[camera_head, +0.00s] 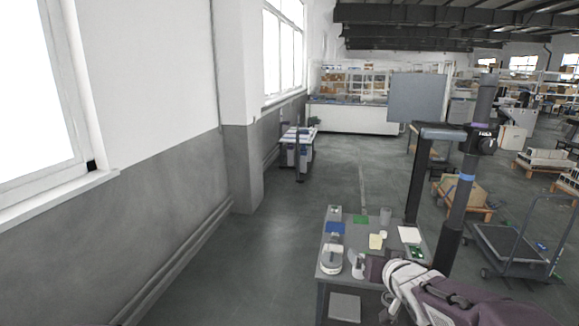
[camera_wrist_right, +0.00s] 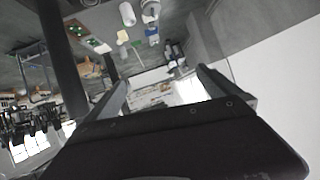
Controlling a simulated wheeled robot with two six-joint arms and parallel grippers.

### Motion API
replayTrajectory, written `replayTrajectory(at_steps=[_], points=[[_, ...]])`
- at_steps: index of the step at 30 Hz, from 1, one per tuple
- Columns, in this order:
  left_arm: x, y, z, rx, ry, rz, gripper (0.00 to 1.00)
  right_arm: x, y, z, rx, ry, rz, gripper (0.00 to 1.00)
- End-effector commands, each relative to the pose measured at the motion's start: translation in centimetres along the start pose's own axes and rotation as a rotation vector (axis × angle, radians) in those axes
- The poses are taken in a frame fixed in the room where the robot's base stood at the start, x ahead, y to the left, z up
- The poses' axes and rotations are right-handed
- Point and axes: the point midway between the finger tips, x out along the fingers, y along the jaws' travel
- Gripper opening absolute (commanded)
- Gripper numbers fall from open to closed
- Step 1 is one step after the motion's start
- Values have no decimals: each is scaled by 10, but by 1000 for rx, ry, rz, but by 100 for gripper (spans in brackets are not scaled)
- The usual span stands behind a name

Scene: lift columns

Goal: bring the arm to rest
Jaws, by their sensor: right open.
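My right arm (camera_head: 440,298) comes in from the lower right of the head view, with white and dark purple links, in front of the right side of a small grey table. Its gripper is hard to make out there. In the right wrist view my right gripper (camera_wrist_right: 162,85) is open, its two fingers wide apart with nothing between them. The room shows upside down beyond the fingers. My left gripper is not in view.
The grey table (camera_head: 329,270) holds a blue mat (camera_head: 335,228), a white rounded device (camera_head: 331,258) and small items. A dark column (camera_head: 462,190) stands at its right, near a cart (camera_head: 500,248). A wall (camera_head: 130,230) runs along the left; floor between is clear.

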Motion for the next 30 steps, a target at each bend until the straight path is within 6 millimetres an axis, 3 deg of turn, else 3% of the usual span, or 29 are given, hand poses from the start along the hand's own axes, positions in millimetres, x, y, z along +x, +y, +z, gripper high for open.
replayTrajectory(at_steps=[1,4,6,9,12,16,30], points=[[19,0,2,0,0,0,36,10,-2,57,1,-104,9,100],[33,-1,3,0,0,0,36,7,-2,150,-11,-329,42,100],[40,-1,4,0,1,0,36,-8,1,209,-27,-492,65,100],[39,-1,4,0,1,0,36,-42,8,272,-45,-710,92,100],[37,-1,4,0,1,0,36,-77,13,310,-57,-881,97,100],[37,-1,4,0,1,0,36,-102,12,330,-105,-1003,65,100],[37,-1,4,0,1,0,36,-101,13,330,-131,-1003,53,100]])
